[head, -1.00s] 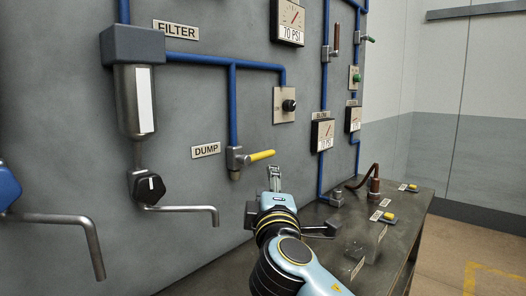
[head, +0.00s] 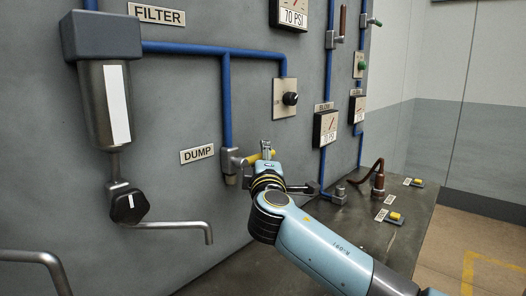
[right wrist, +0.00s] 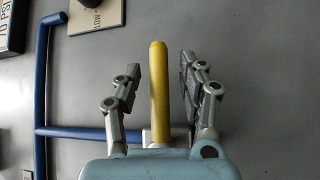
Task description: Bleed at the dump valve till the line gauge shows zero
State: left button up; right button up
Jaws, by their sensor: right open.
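The dump valve (head: 231,161) sits on the panel at the lower end of a blue pipe, beside the DUMP label (head: 197,154). Its yellow lever (right wrist: 159,90) stands between the two fingers of my right gripper (right wrist: 160,85) in the right wrist view, with a gap on each side. In the head view the right gripper (head: 266,150) is at the lever and hides part of it. The right gripper is open. A line gauge reading 70 PSI (head: 292,14) is at the top, cut off by the frame edge. My left gripper is not in view.
The filter (head: 104,100) with a black drain knob (head: 129,205) and bent spout is at the left. A regulator knob (head: 290,98) is above the valve. More gauges (head: 326,128) and the bench (head: 400,215) are at the right.

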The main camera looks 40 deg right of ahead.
jog(key=shift+w+d, duration=0.3)
jog(key=shift+s, duration=0.1)
grip_shut()
